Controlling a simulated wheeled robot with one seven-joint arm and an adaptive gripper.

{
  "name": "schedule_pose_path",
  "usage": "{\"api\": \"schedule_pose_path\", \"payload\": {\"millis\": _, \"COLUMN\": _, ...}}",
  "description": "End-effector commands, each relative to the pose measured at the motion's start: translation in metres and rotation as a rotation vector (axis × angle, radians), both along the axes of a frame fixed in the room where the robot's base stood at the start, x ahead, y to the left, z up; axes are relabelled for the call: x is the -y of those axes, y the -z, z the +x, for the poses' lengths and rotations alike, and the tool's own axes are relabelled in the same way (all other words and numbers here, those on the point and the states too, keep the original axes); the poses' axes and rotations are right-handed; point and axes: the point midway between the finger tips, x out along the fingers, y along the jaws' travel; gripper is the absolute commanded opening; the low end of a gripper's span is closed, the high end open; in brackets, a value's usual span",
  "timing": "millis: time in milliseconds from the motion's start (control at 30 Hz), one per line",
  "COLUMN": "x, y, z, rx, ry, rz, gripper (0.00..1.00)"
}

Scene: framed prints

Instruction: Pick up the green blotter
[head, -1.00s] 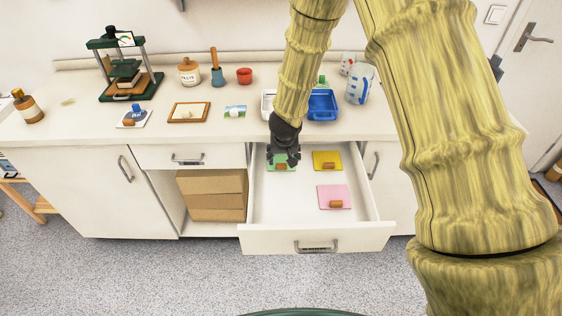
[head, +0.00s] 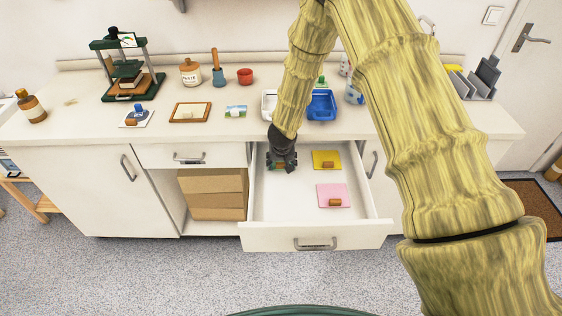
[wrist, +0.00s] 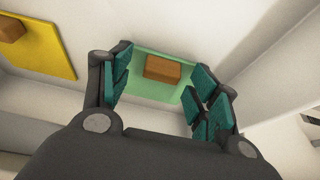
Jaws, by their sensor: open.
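The green blotter is a pale green square with a brown wooden block handle, lying in the open drawer (head: 275,208). In the wrist view the green blotter (wrist: 150,61) lies between and beyond my fingers, its handle (wrist: 163,70) centred in the gap. My gripper (head: 282,163) is over the drawer's back left part and hides most of the blotter in the head view. In the wrist view my gripper (wrist: 162,95) is open, with teal finger pads either side and nothing held. I cannot tell how far the fingertips are above the handle.
A yellow blotter (head: 321,157) and a pink blotter (head: 326,190) lie in the same drawer. The drawer's walls and the counter edge (head: 215,140) are close to my gripper. Blue and white trays stand on the counter behind.

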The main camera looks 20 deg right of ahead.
Motion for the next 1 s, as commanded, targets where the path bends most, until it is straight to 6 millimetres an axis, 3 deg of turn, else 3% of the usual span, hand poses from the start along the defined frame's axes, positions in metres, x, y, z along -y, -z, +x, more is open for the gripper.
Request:
{"api": "schedule_pose_path", "payload": {"millis": 200, "x": 0.000, "y": 0.000, "z": 0.000, "rx": 0.000, "ry": 0.000, "rz": 0.000, "gripper": 0.59}}
{"api": "schedule_pose_path", "payload": {"millis": 467, "x": 0.000, "y": 0.000, "z": 0.000, "rx": 0.000, "ry": 0.000, "rz": 0.000, "gripper": 0.12}}
{"api": "schedule_pose_path", "payload": {"millis": 800, "x": 0.000, "y": -0.001, "z": 0.000, "rx": 0.000, "ry": -0.001, "rz": 0.000, "gripper": 0.12}}
{"api": "schedule_pose_path", "payload": {"millis": 1000, "x": -0.001, "y": -0.012, "z": 0.001, "rx": 0.002, "ry": -0.002, "rz": -0.001, "gripper": 0.12}}
